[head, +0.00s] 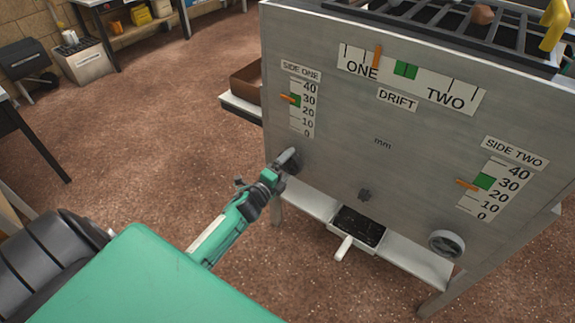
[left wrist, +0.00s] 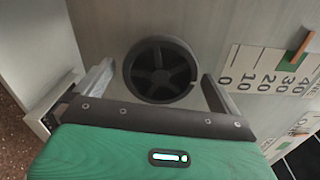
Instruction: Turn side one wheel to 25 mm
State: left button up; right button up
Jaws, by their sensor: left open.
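The side one wheel (left wrist: 160,70) is a dark round handwheel with spokes on the grey panel. In the left wrist view it lies between the two fingers of my left gripper (left wrist: 157,85), which is open around it. I cannot tell if either finger touches it. In the head view my left gripper (head: 281,170) is at the panel's lower left and largely hides this wheel (head: 291,158). The side one scale (head: 308,110) is marked 0 to 40, and its orange pointer (head: 290,98) stands close to 30, over a green band. My right gripper is not in view.
The side two wheel (head: 447,243) is at the panel's lower right, below the side two scale (head: 497,190). The drift scale (head: 440,88) has its orange pointer (head: 377,55) left of the green mark.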

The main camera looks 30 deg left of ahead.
aim_at(288, 165)
pick_arm(q)
jog(key=shift+s+a+p, duration=0.15)
jog(key=shift+s+p, duration=0.25)
jog(key=shift+s, duration=1.5)
jog(key=s+p, duration=0.1)
jog(key=s, duration=0.3)
jog(key=shift+a, duration=0.15)
jog(key=s+a, duration=0.1)
jog(key=s, duration=1.2)
jog(key=shift+s, duration=0.4)
